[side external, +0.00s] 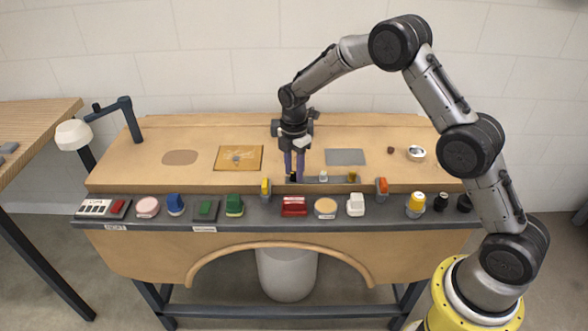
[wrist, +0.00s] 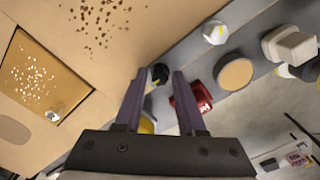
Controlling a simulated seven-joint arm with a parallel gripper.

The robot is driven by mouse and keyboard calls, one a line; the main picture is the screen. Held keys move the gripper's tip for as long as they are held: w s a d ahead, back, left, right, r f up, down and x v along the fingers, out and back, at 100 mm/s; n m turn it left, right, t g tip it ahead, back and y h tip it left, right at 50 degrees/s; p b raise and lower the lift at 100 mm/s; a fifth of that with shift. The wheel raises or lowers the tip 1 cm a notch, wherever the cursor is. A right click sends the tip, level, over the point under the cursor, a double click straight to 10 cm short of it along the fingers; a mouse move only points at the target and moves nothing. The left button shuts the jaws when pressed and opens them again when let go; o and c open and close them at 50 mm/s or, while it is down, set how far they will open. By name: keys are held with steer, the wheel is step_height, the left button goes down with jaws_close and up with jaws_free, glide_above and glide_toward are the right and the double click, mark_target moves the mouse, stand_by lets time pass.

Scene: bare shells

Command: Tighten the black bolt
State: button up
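The black bolt (wrist: 159,74) shows in the wrist view in the gap between my two purple fingertips. In the side view the black bolt (side external: 293,177) stands at the left end of a grey strip (side external: 338,180) near the bench's front, partly hidden by the fingers. My gripper (side external: 294,176) points down over it; it is open, with a finger on either side of the bolt and a small gap visible in the wrist view (wrist: 159,76). I cannot tell how far down the bolt the fingertips reach.
A white bolt (side external: 323,176) and a brass one (side external: 352,178) stand to the right on the same strip. A red object (side external: 294,206) and several others line the dark front ledge. A grey plate (side external: 346,157) lies behind.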

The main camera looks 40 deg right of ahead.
jaws_close()
steer(key=m, duration=0.5)
steer(key=shift+m, duration=0.4)
steer(key=m, duration=0.5)
steer(key=shift+r, duration=0.1)
steer(key=m, duration=0.6)
steer(key=shift+m, duration=0.4)
steer(key=m, duration=0.6)
steer(key=shift+m, duration=0.3)
steer(key=shift+o, duration=1.9)
jaws_free()
